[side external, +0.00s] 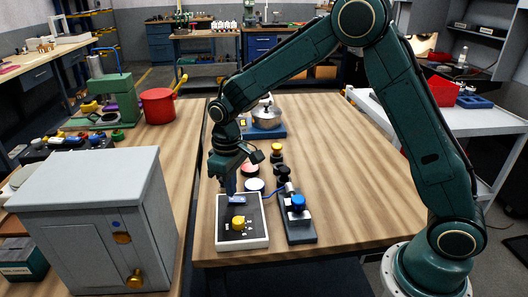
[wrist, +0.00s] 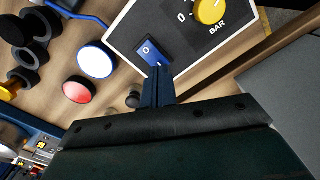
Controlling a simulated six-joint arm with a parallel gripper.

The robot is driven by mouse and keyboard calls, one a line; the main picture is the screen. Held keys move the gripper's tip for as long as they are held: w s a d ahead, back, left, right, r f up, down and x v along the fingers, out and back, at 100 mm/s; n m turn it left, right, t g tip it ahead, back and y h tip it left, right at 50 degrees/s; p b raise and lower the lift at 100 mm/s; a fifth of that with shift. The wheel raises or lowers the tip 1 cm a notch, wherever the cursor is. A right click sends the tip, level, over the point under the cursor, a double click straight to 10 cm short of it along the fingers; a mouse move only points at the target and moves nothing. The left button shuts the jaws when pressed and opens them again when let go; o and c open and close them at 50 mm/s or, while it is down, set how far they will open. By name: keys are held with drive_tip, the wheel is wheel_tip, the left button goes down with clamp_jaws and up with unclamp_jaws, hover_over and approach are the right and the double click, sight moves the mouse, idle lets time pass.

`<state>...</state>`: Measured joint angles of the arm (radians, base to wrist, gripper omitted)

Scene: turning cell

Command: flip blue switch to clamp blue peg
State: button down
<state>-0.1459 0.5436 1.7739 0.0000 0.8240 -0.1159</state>
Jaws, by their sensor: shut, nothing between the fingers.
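The blue switch (wrist: 148,52) is a rocker on the dark face of a white-edged control box (side external: 224,236), beside a yellow dial (side external: 239,222). It also shows small in the side view (side external: 237,199). My gripper (wrist: 160,72) is shut and empty. Its fingertips are at the lower end of the switch in the wrist view; I cannot tell whether they touch it. In the side view my gripper (side external: 229,192) points down over the box's far-left part. The blue peg (side external: 298,202) stands upright in a metal fixture on a dark base (side external: 301,236), right of the box.
A blue hose runs from the box area to the fixture. Round buttons, blue-rimmed white (wrist: 95,60) and red (wrist: 78,89), stand behind the box, with black and yellow pieces nearby. A grey cabinet (side external: 95,225) stands at left. The table's right side is clear.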

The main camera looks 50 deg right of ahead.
sight(234, 199)
drive_tip(key=shift+f, duration=0.9)
idle(1.2)
drive_tip(key=shift+r, duration=3.5)
drive_tip(key=s+d+r+m+t, duration=0.1)
drive_tip(key=s+d+r+t, duration=0.25)
drive_tip(key=s+r, duration=0.9)
drive_tip(key=s+d+m+t, duration=0.2)
drive_tip(key=s+d, duration=0.1)
drive_tip(key=s, duration=1.2)
drive_tip(key=shift+s, duration=0.3)
drive_tip(key=shift+d, duration=0.1)
